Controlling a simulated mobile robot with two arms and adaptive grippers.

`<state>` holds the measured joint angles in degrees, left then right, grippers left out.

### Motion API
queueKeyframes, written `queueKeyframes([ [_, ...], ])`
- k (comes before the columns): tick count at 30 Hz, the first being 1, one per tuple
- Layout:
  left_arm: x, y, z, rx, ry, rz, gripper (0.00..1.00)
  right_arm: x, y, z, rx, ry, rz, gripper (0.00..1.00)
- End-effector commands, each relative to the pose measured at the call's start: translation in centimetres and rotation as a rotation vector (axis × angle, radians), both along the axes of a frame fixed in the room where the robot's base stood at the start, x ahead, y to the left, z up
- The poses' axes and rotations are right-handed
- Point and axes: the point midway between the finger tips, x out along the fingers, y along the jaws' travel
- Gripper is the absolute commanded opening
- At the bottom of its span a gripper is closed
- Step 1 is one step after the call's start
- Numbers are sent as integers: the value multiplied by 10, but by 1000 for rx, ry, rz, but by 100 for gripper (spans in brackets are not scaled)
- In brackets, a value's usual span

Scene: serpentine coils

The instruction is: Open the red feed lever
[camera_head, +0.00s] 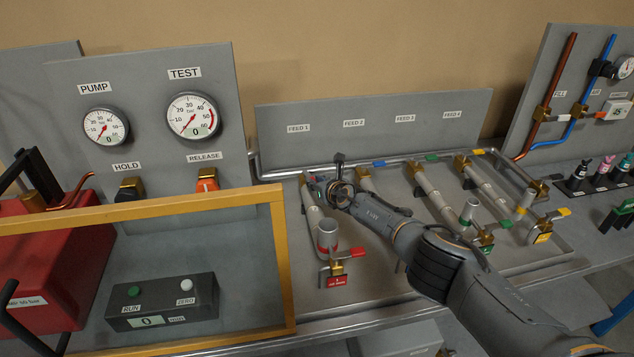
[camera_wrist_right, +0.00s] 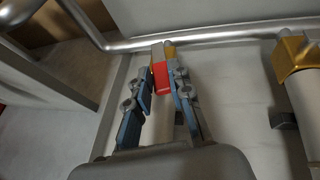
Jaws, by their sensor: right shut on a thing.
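My right gripper (camera_head: 325,188) reaches over the back end of the FEED 1 pipe (camera_head: 312,218). In the right wrist view, the red feed lever (camera_wrist_right: 161,77) is between the two blue-grey fingers of my right gripper (camera_wrist_right: 164,88), which is shut on it. A brass valve body (camera_wrist_right: 169,50) shows just behind the lever, below the silver manifold pipe (camera_wrist_right: 230,38). In the head view my gripper hides most of this lever. A second red lever (camera_head: 345,253) sits at the front end of the same pipe, above a red tag (camera_head: 337,281). My left gripper is not in view.
Further feed pipes with blue (camera_head: 379,164), green (camera_head: 432,157) and yellow (camera_head: 478,152) levers stand to the right. A yellow frame (camera_head: 283,262) and a gauge panel (camera_head: 150,110) stand to the left. My right forearm crosses above the neighbouring pipes.

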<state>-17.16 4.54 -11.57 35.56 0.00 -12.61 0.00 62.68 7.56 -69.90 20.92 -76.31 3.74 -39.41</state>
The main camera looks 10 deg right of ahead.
Motion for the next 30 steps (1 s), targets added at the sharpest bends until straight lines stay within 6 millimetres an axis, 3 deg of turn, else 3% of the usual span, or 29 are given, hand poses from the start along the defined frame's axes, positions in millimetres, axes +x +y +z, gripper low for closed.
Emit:
queueKeyframes([
  [14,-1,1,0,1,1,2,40,1,1,2,3,-2,-2,0],
  [15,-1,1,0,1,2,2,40,1,1,2,3,-3,-2,28],
  [18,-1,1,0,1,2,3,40,1,1,2,2,-3,-2,43],
  [30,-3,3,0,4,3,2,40,1,0,0,1,-1,-3,43],
])
